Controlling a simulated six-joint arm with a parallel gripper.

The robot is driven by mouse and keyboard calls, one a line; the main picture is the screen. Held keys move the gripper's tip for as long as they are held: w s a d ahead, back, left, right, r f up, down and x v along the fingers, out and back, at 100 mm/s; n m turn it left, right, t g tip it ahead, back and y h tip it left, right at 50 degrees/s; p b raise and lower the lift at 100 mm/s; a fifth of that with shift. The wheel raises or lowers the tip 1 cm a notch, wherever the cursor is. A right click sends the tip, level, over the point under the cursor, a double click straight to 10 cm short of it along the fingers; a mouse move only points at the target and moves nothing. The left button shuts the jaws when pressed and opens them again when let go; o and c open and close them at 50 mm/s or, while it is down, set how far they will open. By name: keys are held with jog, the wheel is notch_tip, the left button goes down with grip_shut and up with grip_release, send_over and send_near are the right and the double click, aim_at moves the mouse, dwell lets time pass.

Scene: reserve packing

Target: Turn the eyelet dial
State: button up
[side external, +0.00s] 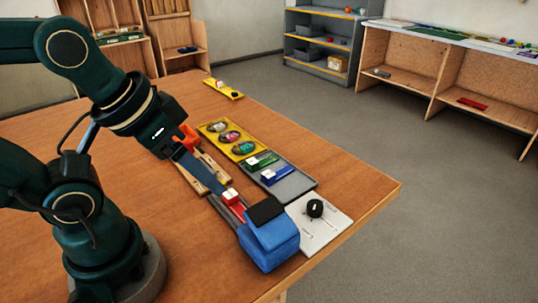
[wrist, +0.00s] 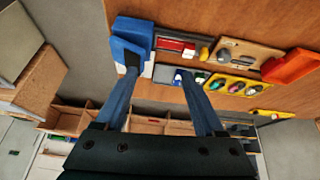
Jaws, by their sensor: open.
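The dial is a round black knob (side external: 315,208) with a small pale mark on top. It sits on a whitish plate (side external: 325,232) with thin markings, near the table's right edge in the side view. In the wrist view a pale plate (wrist: 148,70) shows beside the left finger, but I cannot make out the knob there. My gripper (side external: 220,190) points down over the table, left of the dial and apart from it, with the blue box between them and nearer the camera. In the wrist view my gripper (wrist: 158,73) has its two long blue fingers spread, with nothing held between them.
A blue box (side external: 268,240) with a black top stands beside the plate. An orange tray (wrist: 290,67) lies farther off.

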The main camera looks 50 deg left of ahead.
notch_tip(320, 180, up, 3)
jog(key=w+n, duration=0.2)
jog(key=n+g, duration=0.4)
jog(key=n, duration=0.3)
send_over(315, 204)
notch_tip(315, 204, down, 6)
jog(key=shift+m+g, duration=0.4)
jog(key=shift+g, duration=0.4)
notch_tip(315, 204, down, 11)
grip_shut()
